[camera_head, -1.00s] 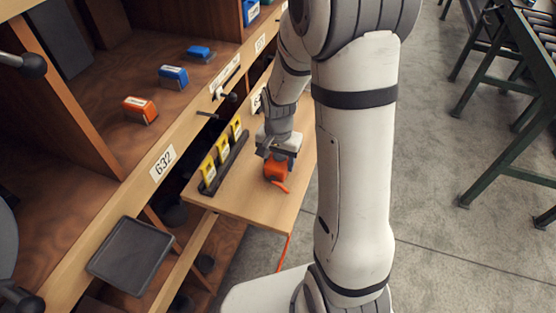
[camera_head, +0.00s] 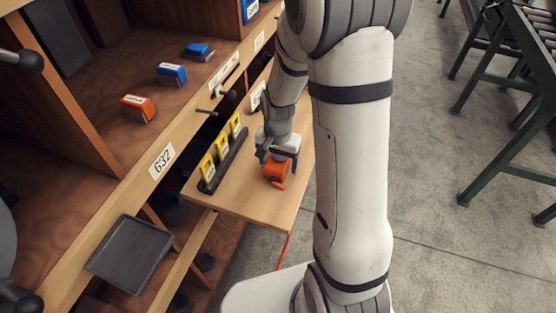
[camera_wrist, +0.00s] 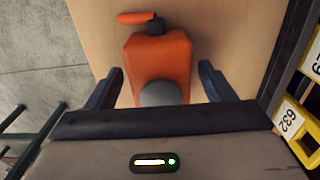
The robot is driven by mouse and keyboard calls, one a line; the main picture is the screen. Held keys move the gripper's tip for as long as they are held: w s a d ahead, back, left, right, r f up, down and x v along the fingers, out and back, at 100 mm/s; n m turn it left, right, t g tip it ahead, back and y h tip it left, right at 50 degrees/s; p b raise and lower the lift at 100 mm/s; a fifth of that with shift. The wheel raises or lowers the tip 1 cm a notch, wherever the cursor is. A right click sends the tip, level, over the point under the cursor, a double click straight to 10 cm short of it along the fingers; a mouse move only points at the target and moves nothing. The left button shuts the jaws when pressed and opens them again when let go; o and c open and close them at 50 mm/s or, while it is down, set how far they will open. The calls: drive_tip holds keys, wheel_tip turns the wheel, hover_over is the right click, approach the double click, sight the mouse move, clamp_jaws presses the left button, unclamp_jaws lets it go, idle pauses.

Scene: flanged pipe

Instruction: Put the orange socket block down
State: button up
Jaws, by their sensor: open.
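The orange socket block (camera_head: 276,171) rests on the wooden pull-out board (camera_head: 240,195). In the wrist view the orange block (camera_wrist: 158,66) lies between my two finger tips, with a gap on each side. A dark fitting and an orange piece (camera_wrist: 136,18) stick out from its far end, and a grey round part (camera_wrist: 162,94) shows at its near end. My gripper (camera_head: 278,157) is open, right over the block. In the wrist view my gripper (camera_wrist: 160,90) has its dark fingers spread wide.
A dark rack with several yellow tags (camera_head: 222,158) stands on the board left of the block. A shelf above holds an orange box (camera_head: 139,109) and blue boxes (camera_head: 173,76). A grey tray (camera_head: 130,257) sits lower left. Open floor lies right of the board.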

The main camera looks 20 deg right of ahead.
sight(278, 160)
wheel_tip(278, 160, up, 12)
drive_tip(key=s+r+n+t, duration=0.1)
drive_tip(key=s+r+n, duration=0.2)
drive_tip(key=s, duration=0.4)
drive_tip(key=s+r+n+t, duration=0.1)
drive_tip(key=s+r+n, duration=0.3)
drive_tip(key=s, duration=0.3)
drive_tip(key=shift+s+r+t, duration=0.3)
drive_tip(key=shift+r+t, duration=0.05)
drive_tip(key=shift+t, duration=0.05)
